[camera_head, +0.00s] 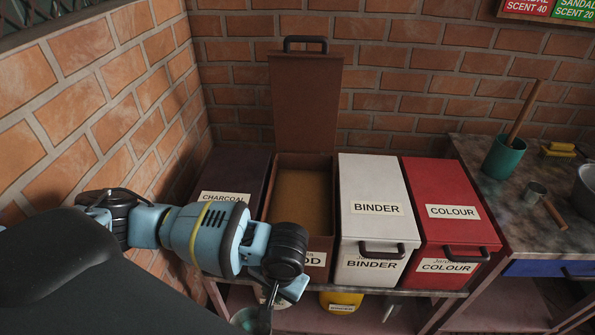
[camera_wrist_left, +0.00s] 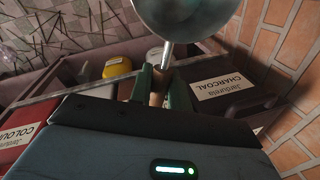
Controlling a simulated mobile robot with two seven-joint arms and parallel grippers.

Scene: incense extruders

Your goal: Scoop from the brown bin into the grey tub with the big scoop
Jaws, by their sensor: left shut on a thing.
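The brown bin (camera_head: 305,235) stands open in the row of bins, its lid (camera_head: 306,100) upright against the brick wall. Brown powder (camera_head: 300,195) fills much of it. My left gripper (camera_head: 264,315) is low in front of the bins, left of the brown bin's front. In the left wrist view its fingers (camera_wrist_left: 157,90) are shut on the handle of the big scoop (camera_wrist_left: 188,14), whose metal bowl is beyond the fingertips. Part of the bowl shows at the bottom of the head view (camera_head: 243,319). I cannot clearly identify the grey tub. My right gripper is not in view.
The dark charcoal bin (camera_head: 235,170) is left of the brown bin; the white binder bin (camera_head: 374,185) and red colour bin (camera_head: 445,185) are right, lids shut. A yellow tub (camera_head: 340,301) sits below. The right-hand table holds a green cup (camera_head: 503,160) and a small scoop (camera_head: 537,190).

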